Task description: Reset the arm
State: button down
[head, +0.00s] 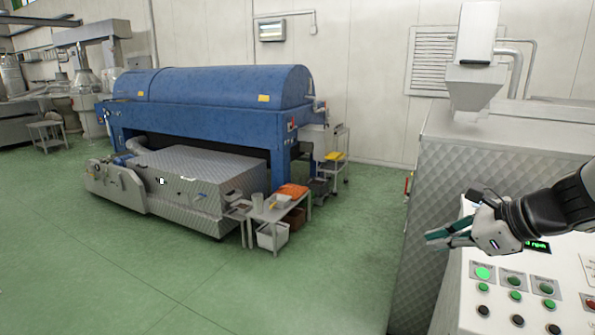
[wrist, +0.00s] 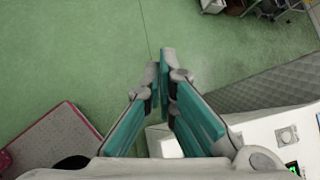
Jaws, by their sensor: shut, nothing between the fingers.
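My gripper (head: 440,239) reaches in from the right in the head view, above a white control panel (head: 455,285). Its teal-padded fingers point left, past the panel's left edge. In the wrist view my gripper (wrist: 160,65) shows its two fingers closed together at the tips, with nothing between them. Green floor lies beyond the fingertips. The gripper appears apart from the panel's buttons.
The panel has a lit green button (head: 483,273) and several others. A quilted metal cabinet (head: 450,150) stands behind it. A blue machine (head: 215,100) and a small table (head: 265,215) stand further left. Green floor (head: 310,280) is clear between them.

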jog(key=s+a+r+n+g, duration=0.2)
jog(key=s+a+n, duration=0.3)
jog(key=a+n, duration=0.25)
jog(key=s+a+r+n+h, duration=0.1)
jog(key=s+a+n+h, duration=0.1)
jog(key=s+n, duration=0.5)
jog(key=s+a+r+n+h, duration=0.2)
jog(key=s+n+h, duration=0.1)
jog(key=s+n, duration=0.5)
jog(key=n, duration=0.3)
jog(key=shift+g, duration=0.3)
